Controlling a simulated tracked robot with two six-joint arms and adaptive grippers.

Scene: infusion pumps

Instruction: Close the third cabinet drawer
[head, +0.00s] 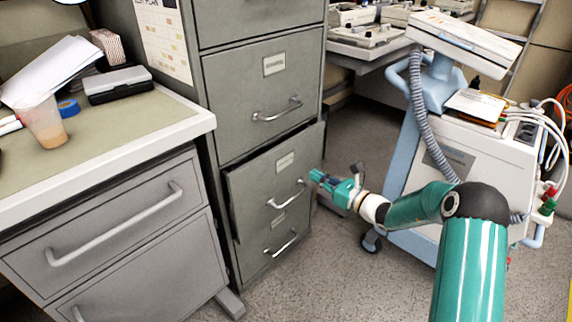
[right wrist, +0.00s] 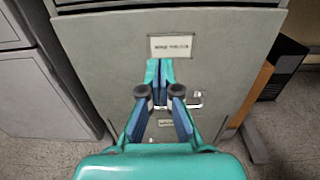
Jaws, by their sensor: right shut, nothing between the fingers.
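The grey filing cabinet (head: 212,120) stands in the middle of the head view. Its third drawer (head: 250,190) juts out a little from the drawer front above. The drawer's metal handle (head: 287,202) and label (head: 285,161) face my right arm. My right gripper (head: 316,176) is shut and empty, its tips close to the drawer front near the handle's right end. In the right wrist view the shut fingers (right wrist: 158,68) point at the drawer front (right wrist: 105,65), below the label (right wrist: 170,47), and partly hide the handle (right wrist: 194,99). Contact cannot be told. My left gripper is out of view.
A desk (head: 160,125) with drawers, a cup (head: 44,122) and papers stands left of the cabinet. A white and blue medical cart (head: 465,150) stands right, close to my right arm. Bare floor (head: 345,250) lies between cabinet and cart.

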